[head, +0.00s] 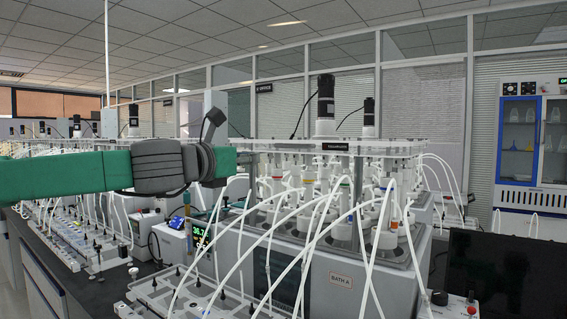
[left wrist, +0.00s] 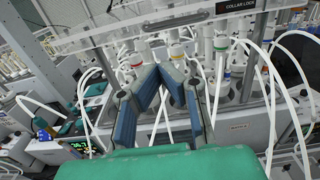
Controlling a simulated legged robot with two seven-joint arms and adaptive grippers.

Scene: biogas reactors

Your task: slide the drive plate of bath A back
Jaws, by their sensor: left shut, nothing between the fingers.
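Bath A (head: 341,281) is a light grey box with a dark panel on its front. The drive plate (head: 405,147) is a clear flat plate along its top, with a dark label on its front edge and a black motor (head: 326,105) standing above. In the left wrist view the plate's front rail (left wrist: 130,30) and its label "COLLAR LOCK" (left wrist: 240,27) cross the top. My left gripper (left wrist: 166,72) is shut and empty in front of the bath, its fingertips below the rail in that picture. I cannot tell whether it touches anything. My right gripper is out of view.
White tubes (head: 300,215) loop in front of the bath. A small meter with a lit display (head: 200,237) stands left of it. A black screen (head: 505,270) blocks the lower right. A blue-framed cabinet (head: 535,140) stands at the back right.

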